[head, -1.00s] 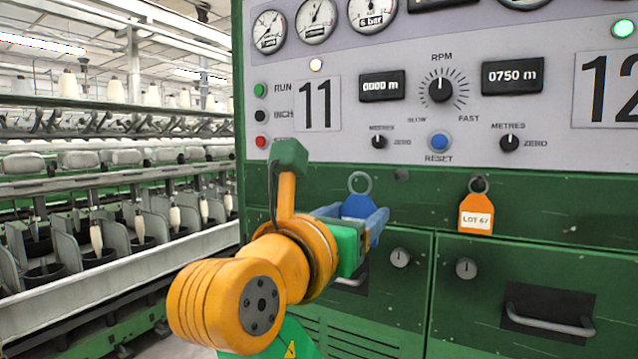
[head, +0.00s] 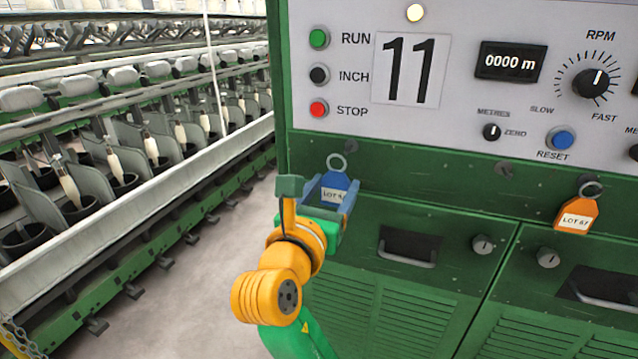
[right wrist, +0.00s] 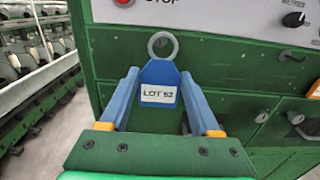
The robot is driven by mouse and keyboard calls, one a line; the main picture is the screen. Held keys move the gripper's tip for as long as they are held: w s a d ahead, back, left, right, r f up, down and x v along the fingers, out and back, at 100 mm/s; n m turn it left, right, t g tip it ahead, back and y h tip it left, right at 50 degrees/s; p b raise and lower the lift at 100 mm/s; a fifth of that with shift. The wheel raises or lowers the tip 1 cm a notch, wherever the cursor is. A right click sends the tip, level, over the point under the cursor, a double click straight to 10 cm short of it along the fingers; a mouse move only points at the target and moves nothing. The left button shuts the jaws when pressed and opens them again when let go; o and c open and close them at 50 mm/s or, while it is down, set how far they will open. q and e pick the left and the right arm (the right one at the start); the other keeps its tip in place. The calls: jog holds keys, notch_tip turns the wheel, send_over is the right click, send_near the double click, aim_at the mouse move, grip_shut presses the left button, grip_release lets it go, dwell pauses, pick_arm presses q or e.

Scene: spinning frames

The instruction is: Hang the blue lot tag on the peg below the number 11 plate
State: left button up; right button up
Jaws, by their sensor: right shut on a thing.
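The blue lot tag (head: 335,188) is upright between the fingers of my right gripper (head: 333,196), which is shut on it. Its metal ring (head: 337,163) stands up above the fingers. In the right wrist view the tag (right wrist: 158,84) reads LOT 52, with the ring (right wrist: 162,44) against the green rail. The number 11 plate (head: 412,68) is on the grey panel, above and to the right of the tag. A dark peg (head: 352,151) shows close to the ring's upper right; I cannot tell the gap between them. My left gripper is not in view.
Another bare peg (head: 504,168) is on the green rail to the right. An orange LOT 67 tag (head: 577,216) hangs farther right. Drawer handles (head: 407,255) and knobs stick out below. A spinning frame and open floor (head: 190,290) lie to the left.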

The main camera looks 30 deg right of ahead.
aim_at(351, 165)
jog(key=shift+d+f, duration=0.1)
jog(key=shift+d, duration=0.45)
jog(key=shift+w+d+b, duration=0.15)
jog(key=shift+d+b, duration=0.1)
jog(key=shift+b, duration=0.1)
jog(key=w, duration=0.1)
jog(key=w+d+b, duration=0.1)
jog(key=shift+w+f, duration=0.25)
jog(key=shift+w, duration=0.05)
jog(key=shift+w+d+b, duration=0.2)
jog(key=shift+d+b, duration=0.05)
jog(key=shift+d, duration=0.2)
jog(key=shift+w+d+b, duration=0.2)
jog(key=shift+d+b, duration=0.05)
jog(key=shift+d, duration=0.2)
jog(key=shift+w+d+f+b, duration=0.1)
jog(key=shift+w+d+b, duration=0.25)
jog(key=shift+w+d, duration=0.35)
jog(key=shift+w, duration=0.05)
jog(key=shift+w+d+f+p, duration=0.15)
jog(key=shift+w+p, duration=0.1)
jog(key=shift+p, duration=0.15)
jog(key=shift+w+d+f+p, duration=0.1)
jog(key=shift+d+f+p, duration=0.1)
jog(key=shift+p, duration=0.1)
jog(key=shift+f, duration=0.1)
